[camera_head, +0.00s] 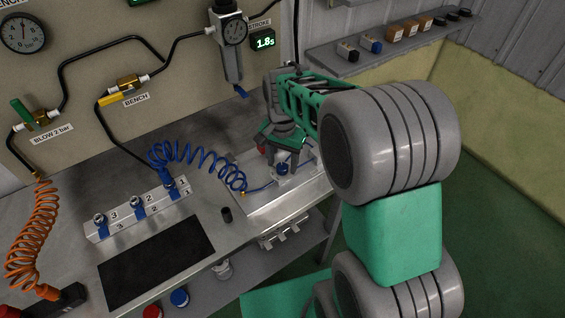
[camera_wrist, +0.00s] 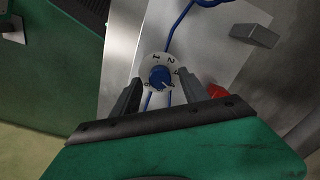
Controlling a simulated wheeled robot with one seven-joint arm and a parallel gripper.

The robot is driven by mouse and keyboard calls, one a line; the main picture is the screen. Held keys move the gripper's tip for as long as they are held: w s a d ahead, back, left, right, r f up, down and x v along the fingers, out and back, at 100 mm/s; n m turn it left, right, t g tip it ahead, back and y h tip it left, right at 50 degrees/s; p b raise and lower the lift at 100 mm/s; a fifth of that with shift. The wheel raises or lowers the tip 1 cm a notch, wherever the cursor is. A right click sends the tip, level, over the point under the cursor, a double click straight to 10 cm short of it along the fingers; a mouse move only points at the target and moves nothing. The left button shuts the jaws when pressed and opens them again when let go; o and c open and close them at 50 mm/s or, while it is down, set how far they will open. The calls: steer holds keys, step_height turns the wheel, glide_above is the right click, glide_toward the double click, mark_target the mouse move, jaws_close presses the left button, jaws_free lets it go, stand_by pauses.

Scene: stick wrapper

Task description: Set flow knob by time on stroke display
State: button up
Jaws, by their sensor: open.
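The flow knob (camera_wrist: 159,76) is a blue knob on a white numbered dial in the wrist view, below a blue hose. It also shows in the head view (camera_head: 282,169), partly under my gripper. The stroke display (camera_head: 263,41) on the back panel reads 1.8s in green. My gripper (camera_wrist: 160,98) is open, with its two dark fingers on either side of the dial's near edge. The knob appears between and just beyond the fingertips. I cannot tell whether either finger touches it. In the head view my gripper (camera_head: 277,150) is over the fixture at the bench's right end.
A blue coiled hose (camera_head: 205,165) runs across the bench to the fixture. A numbered manifold (camera_head: 140,212) and a black mat (camera_head: 157,262) lie left. A red part (camera_wrist: 217,92) sits right of the fingers. A shelf (camera_head: 385,47) with small items is at the back right.

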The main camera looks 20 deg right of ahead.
mark_target(283, 168)
step_height(283, 168, up, 7)
steer(key=shift+r+b, duration=0.1)
steer(key=shift+b, duration=0.25)
steer(key=shift+n, duration=0.5)
steer(key=shift+w+n+t, duration=0.3)
steer(key=shift+w+n, duration=0.2)
steer(key=shift+n, duration=0.4)
steer(key=f, duration=0.1)
steer(key=s+f+n, duration=0.1)
steer(key=f, duration=0.1)
steer(key=shift+s+n, duration=0.35)
steer(key=shift+n, duration=0.05)
steer(key=s+f+n, duration=0.1)
steer(key=s+f, duration=0.1)
steer(key=s, duration=0.1)
steer(key=s+f+n, duration=0.1)
steer(key=s, duration=0.1)
steer(key=shift+s+n, duration=0.15)
steer(key=shift+n, duration=0.15)
steer(key=s+r+n, duration=0.1)
steer(key=s+r, duration=0.1)
steer(key=s, duration=0.6)
steer(key=r+t, duration=0.2)
steer(key=r, duration=0.1)
steer(key=r+t, duration=0.1)
steer(key=r, duration=0.1)
steer(key=shift+w+a, duration=0.15)
steer(key=shift+w, duration=0.15)
